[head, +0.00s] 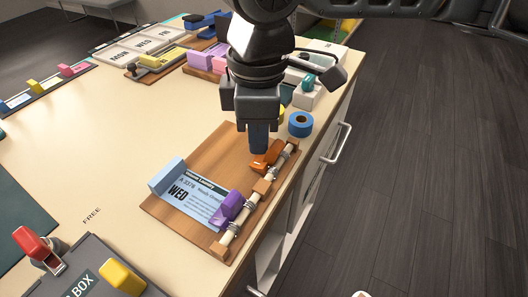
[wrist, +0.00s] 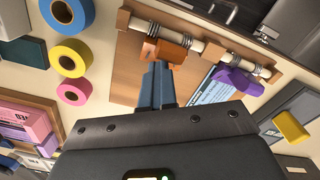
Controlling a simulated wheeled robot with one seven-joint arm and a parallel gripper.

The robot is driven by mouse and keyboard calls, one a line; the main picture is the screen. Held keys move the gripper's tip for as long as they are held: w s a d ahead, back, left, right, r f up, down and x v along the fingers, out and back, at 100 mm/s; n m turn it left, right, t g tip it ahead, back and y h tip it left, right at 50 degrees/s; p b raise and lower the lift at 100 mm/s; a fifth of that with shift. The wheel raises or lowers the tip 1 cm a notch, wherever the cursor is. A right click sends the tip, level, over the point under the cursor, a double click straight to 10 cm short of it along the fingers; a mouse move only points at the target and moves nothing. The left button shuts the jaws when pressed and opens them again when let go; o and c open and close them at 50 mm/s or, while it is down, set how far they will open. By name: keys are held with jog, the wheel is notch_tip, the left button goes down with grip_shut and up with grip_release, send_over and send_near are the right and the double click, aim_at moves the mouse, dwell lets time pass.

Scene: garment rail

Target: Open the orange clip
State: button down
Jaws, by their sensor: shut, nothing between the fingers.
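The orange clip (head: 266,157) sits on the pale rod (head: 252,196) of a wooden board (head: 205,158), near the rod's far end. In the wrist view the orange clip (wrist: 168,51) lies just beyond my fingertips. My gripper (head: 258,150) points down over the clip's left side, its blue fingers together with nothing between them. In the wrist view my gripper (wrist: 158,68) has its tips right at the clip's edge; I cannot tell whether they touch it. A purple clip (head: 231,207) is on the same rod, nearer the front, beside a card marked WED (head: 190,197).
Blue tape (head: 300,124) and yellow and pink tape rolls (wrist: 72,92) stand close to the board. A light blue block (head: 167,176) is at the card's left. A red clip (head: 38,246) and a yellow clip (head: 122,278) are front left. The table's left middle is clear.

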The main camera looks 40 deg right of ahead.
aim_at(280, 147)
jog(key=shift+s+d+f, duration=0.1)
jog(key=shift+s+d, duration=0.05)
jog(key=shift+s, duration=0.45)
jog(key=shift+s+d+f, duration=0.15)
jog(key=shift+s+d, duration=0.05)
jog(key=shift+s, duration=0.35)
jog(key=shift+s+d+f, duration=0.1)
jog(key=shift+s+d, duration=0.05)
jog(key=shift+s, duration=0.45)
jog(key=shift+s+d, duration=0.15)
jog(key=shift+s, duration=0.35)
jog(key=shift+s+d, duration=0.15)
jog(key=shift+s, duration=0.35)
notch_tip(280, 147, up, 3)
jog(key=p, duration=0.3)
jog(key=shift+d, duration=0.15)
notch_tip(280, 147, up, 7)
jog(key=p, duration=0.6)
jog(key=shift+s+f, duration=0.2)
